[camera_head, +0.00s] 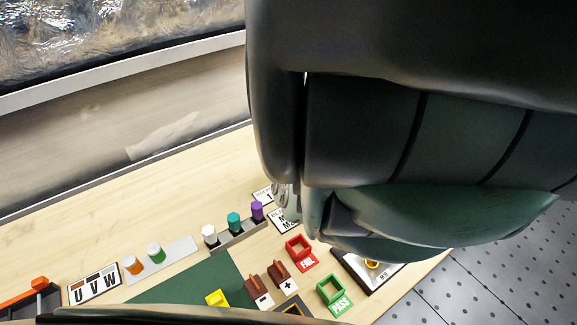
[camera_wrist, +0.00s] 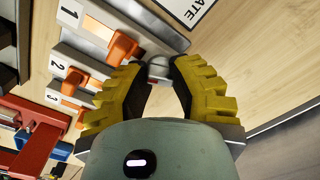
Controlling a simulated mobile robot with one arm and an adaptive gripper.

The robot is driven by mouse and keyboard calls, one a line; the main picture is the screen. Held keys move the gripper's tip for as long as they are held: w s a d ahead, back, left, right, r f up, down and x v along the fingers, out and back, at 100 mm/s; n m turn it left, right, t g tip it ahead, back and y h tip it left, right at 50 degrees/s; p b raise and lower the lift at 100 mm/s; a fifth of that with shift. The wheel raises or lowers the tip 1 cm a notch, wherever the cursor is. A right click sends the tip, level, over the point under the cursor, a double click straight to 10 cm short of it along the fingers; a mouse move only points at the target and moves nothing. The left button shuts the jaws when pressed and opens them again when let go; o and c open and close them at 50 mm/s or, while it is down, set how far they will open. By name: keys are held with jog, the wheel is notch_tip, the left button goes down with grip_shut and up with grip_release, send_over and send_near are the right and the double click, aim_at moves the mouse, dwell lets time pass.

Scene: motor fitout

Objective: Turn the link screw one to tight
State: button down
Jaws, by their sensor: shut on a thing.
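In the wrist view my gripper (camera_wrist: 158,78), with ribbed yellow fingers, is shut on a small pale grey head with a red mark, which looks like link screw one (camera_wrist: 157,66). The head is in line with the plate labelled 1 (camera_wrist: 70,13). An orange piece (camera_wrist: 122,48) on that row stands just left of the fingertips. The fingers partly cover the head, so its turn angle is hard to tell. In the head view my arm hides the gripper and the screw.
Orange pieces (camera_wrist: 73,80) sit on rows 2 and 3, close to the left finger. A red block (camera_wrist: 38,148) is at lower left. The head view shows a red FAIL box (camera_head: 298,250), a green PASS box (camera_head: 331,293) and a rack of coloured pegs (camera_head: 234,222).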

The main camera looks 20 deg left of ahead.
jog(key=c, duration=0.7)
grip_release()
jog(key=shift+r, duration=3.75)
jog(key=shift+r, duration=0.1)
jog(key=shift+c, duration=0.2)
